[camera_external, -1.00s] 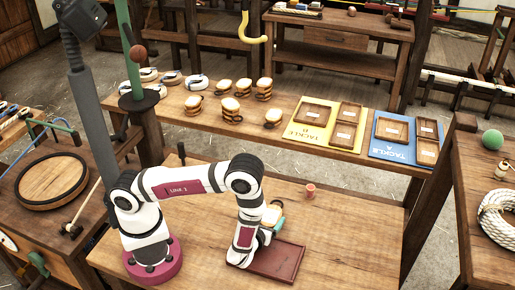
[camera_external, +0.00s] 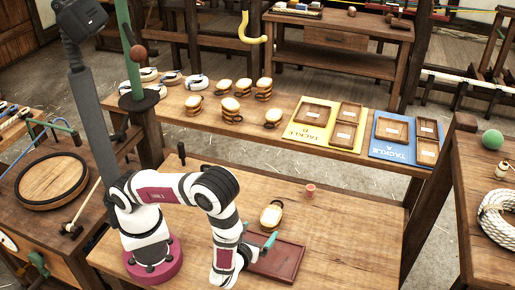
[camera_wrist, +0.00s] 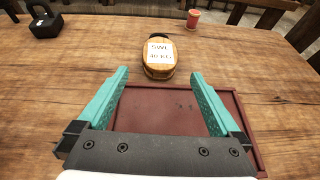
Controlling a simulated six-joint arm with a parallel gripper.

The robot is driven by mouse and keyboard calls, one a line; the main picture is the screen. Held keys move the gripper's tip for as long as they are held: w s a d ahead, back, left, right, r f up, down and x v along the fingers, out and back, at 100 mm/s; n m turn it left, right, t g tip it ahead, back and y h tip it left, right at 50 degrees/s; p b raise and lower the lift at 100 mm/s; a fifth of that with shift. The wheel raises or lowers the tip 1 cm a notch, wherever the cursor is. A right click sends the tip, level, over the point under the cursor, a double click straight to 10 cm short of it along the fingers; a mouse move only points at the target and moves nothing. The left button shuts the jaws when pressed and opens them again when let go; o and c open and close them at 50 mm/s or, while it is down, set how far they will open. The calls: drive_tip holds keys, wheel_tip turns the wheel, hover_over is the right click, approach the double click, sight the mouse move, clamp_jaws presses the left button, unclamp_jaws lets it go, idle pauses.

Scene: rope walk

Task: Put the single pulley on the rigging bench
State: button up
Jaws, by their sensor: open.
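A small tan wooden pulley (camera_external: 271,215) with a dark strap lies on the near bench (camera_external: 345,235), just behind a dark red tray (camera_external: 280,262). In the wrist view the pulley (camera_wrist: 159,58) has a white label reading "SWL 40 KG" and rests on bare wood beyond the tray's far edge. My gripper (camera_external: 266,243) is open and empty over the tray, in front of the pulley. In the wrist view its two teal fingers (camera_wrist: 159,78) are spread wide, and the pulley stands beyond the tips, roughly centred between them, apparently touching neither.
A red spool (camera_external: 310,189) stands behind the pulley to the right. A black block with a loop (camera_wrist: 45,22) sits at the far left. Several similar pulleys (camera_external: 231,107) and the yellow (camera_external: 305,137) and blue (camera_external: 391,153) tackle boards lie on the back bench. The near bench's right side is clear.

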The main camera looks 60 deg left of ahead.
drive_tip(key=shift+v, duration=0.75)
drive_tip(key=shift+s+d+r, duration=0.1)
drive_tip(key=shift+s+r, duration=0.1)
drive_tip(key=shift+r, duration=0.1)
drive_tip(key=s+a+r+n+g, duration=0.4)
drive_tip(key=a+r+n+g, duration=0.1)
drive_tip(key=a+r+n, duration=0.2)
drive_tip(key=s+a+r+n+g, duration=0.4)
drive_tip(key=a+r+n+g, duration=0.2)
drive_tip(key=a+n, duration=0.15)
drive_tip(key=s+d+r+n+h, duration=0.2)
drive_tip(key=s+r+n+h, duration=0.2)
drive_tip(key=s+n+h, duration=0.3)
drive_tip(key=shift+s+t, duration=0.3)
drive_tip(key=shift+s, duration=0.05)
drive_tip(key=shift+d+n, duration=0.1)
drive_tip(key=shift+n, duration=0.15)
